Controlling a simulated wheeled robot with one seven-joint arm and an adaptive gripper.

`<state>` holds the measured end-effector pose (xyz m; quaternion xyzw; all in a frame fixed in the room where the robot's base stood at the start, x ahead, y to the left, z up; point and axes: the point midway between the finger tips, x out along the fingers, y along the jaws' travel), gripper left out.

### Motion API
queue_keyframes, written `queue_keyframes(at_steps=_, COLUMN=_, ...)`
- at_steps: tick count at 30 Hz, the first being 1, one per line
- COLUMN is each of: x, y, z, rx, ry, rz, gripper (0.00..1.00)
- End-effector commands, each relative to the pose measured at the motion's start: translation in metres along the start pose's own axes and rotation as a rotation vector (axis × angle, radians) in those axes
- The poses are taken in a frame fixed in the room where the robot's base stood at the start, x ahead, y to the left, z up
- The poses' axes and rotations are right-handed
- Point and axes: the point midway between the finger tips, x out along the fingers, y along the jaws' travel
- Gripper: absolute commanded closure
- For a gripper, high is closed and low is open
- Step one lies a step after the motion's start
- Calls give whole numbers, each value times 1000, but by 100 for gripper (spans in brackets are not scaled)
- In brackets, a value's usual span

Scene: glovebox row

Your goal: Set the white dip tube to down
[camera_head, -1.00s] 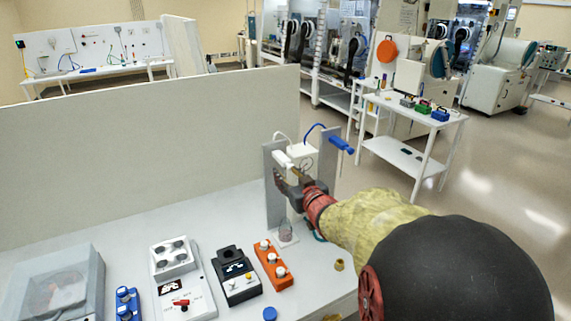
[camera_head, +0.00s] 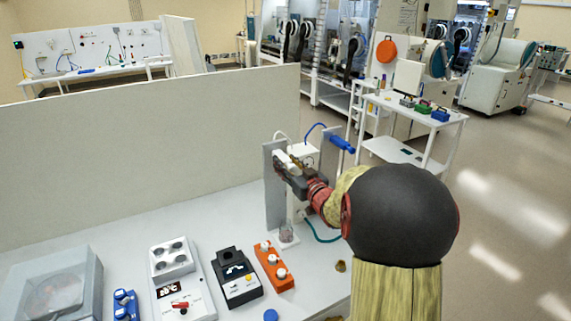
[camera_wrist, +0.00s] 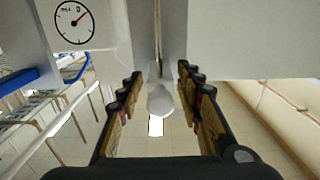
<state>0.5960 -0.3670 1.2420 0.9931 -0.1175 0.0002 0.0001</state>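The white dip tube (camera_head: 281,157) shows as a short white end at the upper left of a small white unit, between two grey upright plates. In the wrist view its rounded white end (camera_wrist: 160,99) lies between the finger pads of my gripper (camera_wrist: 161,103). The fingers stand apart, with a narrow gap visible on each side of the white end. In the head view my gripper (camera_head: 284,168) is at the tube, and its fingers hide part of it. The rest of the tube is hidden.
A blue handle (camera_head: 341,144) sticks out right of the unit, near a round dial (camera_wrist: 74,22). A small glass vessel (camera_head: 286,234) stands below. An orange block with white knobs (camera_head: 272,264) and a black device (camera_head: 236,277) lie left. A tall grey panel (camera_head: 150,155) stands behind.

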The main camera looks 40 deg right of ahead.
Motion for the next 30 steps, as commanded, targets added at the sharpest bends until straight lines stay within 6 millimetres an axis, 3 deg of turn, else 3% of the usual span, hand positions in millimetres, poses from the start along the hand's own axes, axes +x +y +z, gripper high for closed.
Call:
queue_keyframes(at_steps=12, x=8, y=0, z=0, rx=0, ry=-1, rz=0, gripper=65)
queue_keyframes(at_steps=30, x=8, y=0, z=0, rx=0, ry=-1, rz=0, gripper=99)
